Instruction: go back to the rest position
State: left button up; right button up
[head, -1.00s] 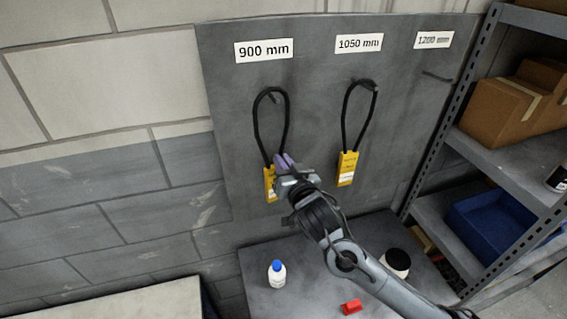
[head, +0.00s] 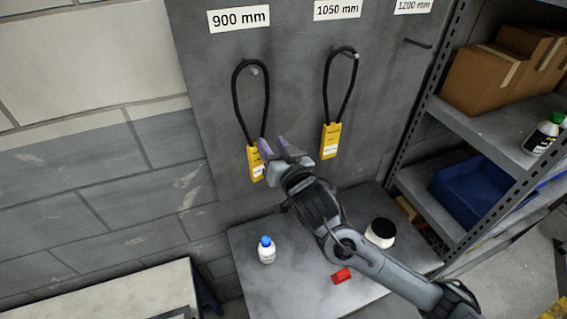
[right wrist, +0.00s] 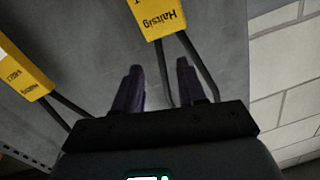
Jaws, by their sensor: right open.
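My right gripper (head: 274,148) is open and empty in front of the grey board, just right of the yellow tag (head: 255,163) of the belt under the 900 mm label. That black belt loop (head: 236,95) hangs from its hook. In the right wrist view the gripper's two purple fingers (right wrist: 159,85) are spread, and a yellow tag (right wrist: 163,18) with its black straps shows beyond them. I cannot tell whether a finger touches a strap. A second belt (head: 326,95) with a yellow tag (head: 330,142) hangs under the 1050 mm label. My left gripper is out of view.
Below the board, a grey table (head: 300,275) holds a white bottle with a blue cap (head: 266,250), a red object (head: 342,275) and a dark-lidded white jar (head: 380,233). Right is a metal shelf with cardboard boxes (head: 485,75) and a blue bin (head: 475,190). The 1200 mm hook (head: 418,43) is empty.

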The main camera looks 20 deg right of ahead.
jog(key=s+f+n+g+p, duration=0.1)
jog(key=s+f+g+p, duration=0.2)
jog(key=s+f, duration=0.4)
jog(key=s+d+f+n+g+p, duration=0.1)
jog(key=s+f+g, duration=0.5)
jog(key=s, duration=1)
jog(key=s+d+f+n+g+p, duration=0.1)
jog(key=s+f+n+g+p, duration=0.1)
jog(key=s+f+g+p, duration=0.3)
jog(key=s+f+p, duration=0.1)
jog(key=s+f, duration=0.2)
jog(key=s, duration=0.4)
jog(key=shift+s+d, duration=0.2)
jog(key=shift+s, duration=0.05)
